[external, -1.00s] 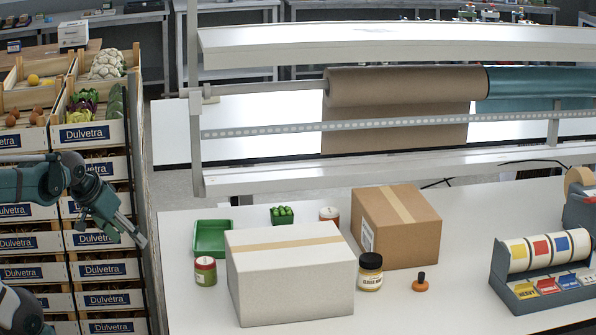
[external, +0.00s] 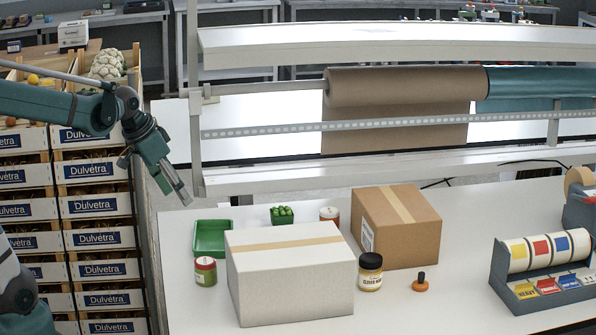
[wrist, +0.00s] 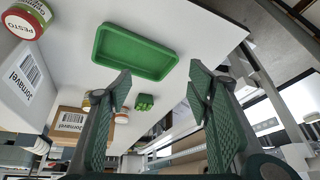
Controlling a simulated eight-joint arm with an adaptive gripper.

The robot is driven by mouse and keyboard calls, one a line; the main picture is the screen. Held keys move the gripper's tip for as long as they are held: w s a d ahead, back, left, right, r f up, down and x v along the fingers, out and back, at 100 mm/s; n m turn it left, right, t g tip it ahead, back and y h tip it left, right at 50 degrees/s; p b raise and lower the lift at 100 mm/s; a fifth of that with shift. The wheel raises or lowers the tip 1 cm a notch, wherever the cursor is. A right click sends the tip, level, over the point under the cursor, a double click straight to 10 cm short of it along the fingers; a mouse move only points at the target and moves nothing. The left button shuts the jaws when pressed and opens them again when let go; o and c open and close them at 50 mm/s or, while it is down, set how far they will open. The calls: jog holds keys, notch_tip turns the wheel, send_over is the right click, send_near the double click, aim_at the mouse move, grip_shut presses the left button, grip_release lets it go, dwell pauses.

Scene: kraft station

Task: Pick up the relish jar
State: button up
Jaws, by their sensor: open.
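My gripper (external: 184,199) is open and empty, tilted down above the table's left edge; its two fingers spread wide in the wrist view (wrist: 160,76). No label reading relish can be made out. An orange-red jar (external: 329,215) with a pale lid stands partly hidden behind the white box; it shows small in the wrist view (wrist: 121,118). A green jar (external: 205,273) with a red lid stands left of the white box; its lid reads PESTO in the wrist view (wrist: 22,24). A yellow jar (external: 370,274) with a black lid stands right of the white box.
The white box (external: 289,282) and brown box (external: 412,234) are tall obstacles. An orange-based stamp (external: 420,284) and label dispenser (external: 535,272) stand right. A shelf (external: 300,180) overhangs the back.

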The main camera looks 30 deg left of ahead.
jog(key=w+d+r+m+g+p, duration=0.1)
jog(key=w+d+r+m+p, duration=0.2)
jog(key=w+d+p, duration=0.45)
jog(key=m+g+h+p, duration=0.3)
jog(key=m+g+p, duration=0.1)
jog(key=m+p, duration=0.45)
send_near(327, 210)
jog(key=x, duration=0.2)
jog(key=shift+s+d+f+p, duration=0.2)
jog(key=shift+d+f+p, duration=0.2)
jog(key=shift+f, duration=0.1)
jog(key=shift+f, duration=0.1)
jog(key=shift+x, duration=1.15)
jog(key=shift+f, duration=0.1)
jog(key=shift+w+p+x, duration=0.15)
jog(key=shift+x, duration=1.1)
jog(key=shift+w+p+x, duration=0.1)
jog(key=shift+p+x, duration=0.05)
jog(key=shift+x, duration=1.1)
